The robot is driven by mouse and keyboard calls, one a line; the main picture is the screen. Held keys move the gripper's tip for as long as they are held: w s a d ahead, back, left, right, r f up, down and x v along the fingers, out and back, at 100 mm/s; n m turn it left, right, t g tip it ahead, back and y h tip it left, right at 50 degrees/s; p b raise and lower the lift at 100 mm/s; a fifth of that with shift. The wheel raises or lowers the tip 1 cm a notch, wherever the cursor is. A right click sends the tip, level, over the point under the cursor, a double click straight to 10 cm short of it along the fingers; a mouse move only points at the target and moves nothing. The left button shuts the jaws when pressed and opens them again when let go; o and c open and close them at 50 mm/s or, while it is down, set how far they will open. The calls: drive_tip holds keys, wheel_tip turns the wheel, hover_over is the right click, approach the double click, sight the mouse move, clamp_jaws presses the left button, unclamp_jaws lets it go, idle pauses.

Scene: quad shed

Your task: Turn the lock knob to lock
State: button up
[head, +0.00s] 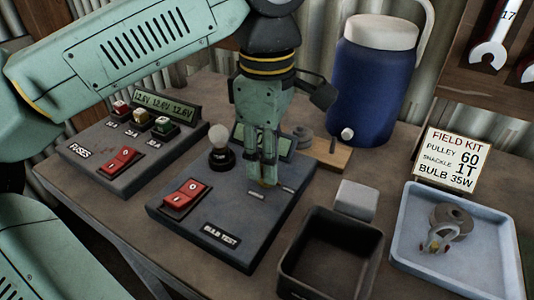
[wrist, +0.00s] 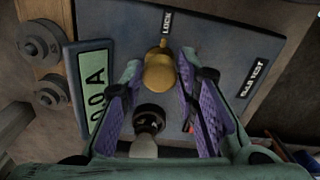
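The gold lock knob (wrist: 160,72) sits on the grey bulb test panel (wrist: 225,30). In the wrist view its narrow end points up towards a small LOCK label (wrist: 167,22). My gripper (wrist: 160,64) is open, with one purple-padded finger on each side of the knob and a gap visible on both sides. In the head view my gripper (head: 266,184) points down at the panel (head: 220,233), and its fingers hide most of the knob. Two small labels lie beside the fingertips, too small to read there.
A bulb in a black socket (head: 221,158) stands close left of my gripper, with a red switch (head: 187,199) in front of it. The fuse panel (head: 105,165) is at left. A black bin (head: 333,250) and a blue tray (head: 455,265) are at right.

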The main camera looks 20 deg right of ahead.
drive_tip(key=o, duration=0.3)
drive_tip(key=shift+o, duration=0.2)
wheel_tip(320, 180, up, 8)
drive_tip(key=shift+f, duration=0.25)
idle(0.5)
